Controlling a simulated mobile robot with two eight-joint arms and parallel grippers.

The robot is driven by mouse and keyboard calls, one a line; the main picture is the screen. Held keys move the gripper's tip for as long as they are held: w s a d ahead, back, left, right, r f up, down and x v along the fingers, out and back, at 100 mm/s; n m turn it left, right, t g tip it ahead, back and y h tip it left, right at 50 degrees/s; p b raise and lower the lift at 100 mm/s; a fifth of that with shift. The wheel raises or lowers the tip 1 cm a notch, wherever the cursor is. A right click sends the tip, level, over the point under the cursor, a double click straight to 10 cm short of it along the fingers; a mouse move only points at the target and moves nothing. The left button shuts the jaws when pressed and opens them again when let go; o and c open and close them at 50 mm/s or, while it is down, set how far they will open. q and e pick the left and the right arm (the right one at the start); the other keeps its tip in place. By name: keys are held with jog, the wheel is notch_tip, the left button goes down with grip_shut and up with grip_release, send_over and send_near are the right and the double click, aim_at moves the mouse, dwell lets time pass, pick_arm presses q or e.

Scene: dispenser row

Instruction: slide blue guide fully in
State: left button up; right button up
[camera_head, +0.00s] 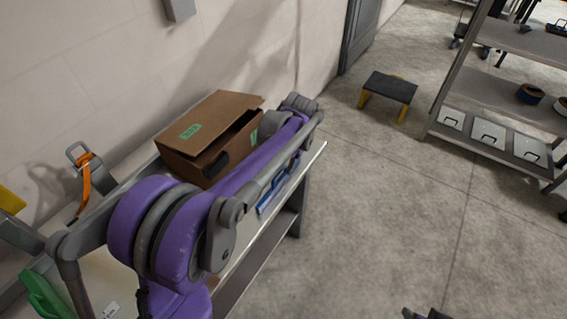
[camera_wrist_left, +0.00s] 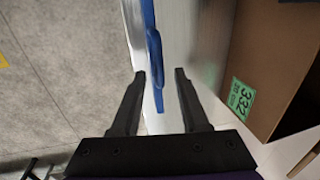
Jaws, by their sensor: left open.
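The blue guide (camera_head: 275,193) is a blue piece with a handle-like bar along the right front edge of the metal bench. In the left wrist view the blue guide (camera_wrist_left: 154,45) runs down from the top edge toward the gap between my fingers. My left gripper (camera_wrist_left: 160,73) is open, with its dark fingers apart and the guide's lower end showing between them. I cannot tell whether either finger touches it. In the head view my purple left arm hides the left gripper and part of the bench. A dark and purple part of my right arm barely shows at the bottom edge.
An open cardboard box (camera_head: 200,140) with a green label stands on the bench (camera_head: 312,158) against the wall; it is close on the right in the wrist view. An orange-strapped holder (camera_head: 90,175) and a green item (camera_head: 45,296) are at left.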

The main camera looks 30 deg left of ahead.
pick_arm(q)
grip_shut()
dwell(1.4)
